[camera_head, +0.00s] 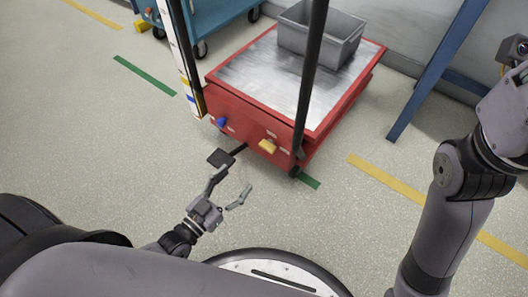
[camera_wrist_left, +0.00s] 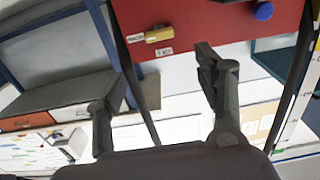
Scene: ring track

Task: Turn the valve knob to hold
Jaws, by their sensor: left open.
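A red cart (camera_head: 245,128) has a yellow knob (camera_head: 267,146) and a blue knob (camera_head: 221,122) on its near face. In the left wrist view the yellow knob (camera_wrist_left: 158,34) lies sideways between two small white labels, too small to read. The blue knob (camera_wrist_left: 264,11) is at that view's top right. I cannot tell from the pictures which is the valve knob. My left gripper (camera_head: 232,184) is open and empty, apart from both knobs and on the near side of the cart. Its two spread fingers frame the left wrist view (camera_wrist_left: 160,78). My right gripper is out of view.
The cart has a metal top (camera_head: 262,72) with a grey bin (camera_head: 320,38) on it. Dark upright posts (camera_head: 308,80) stand at the cart's near side. A black pedal (camera_head: 221,158) sticks out low. A blue trolley (camera_head: 210,18) stands behind.

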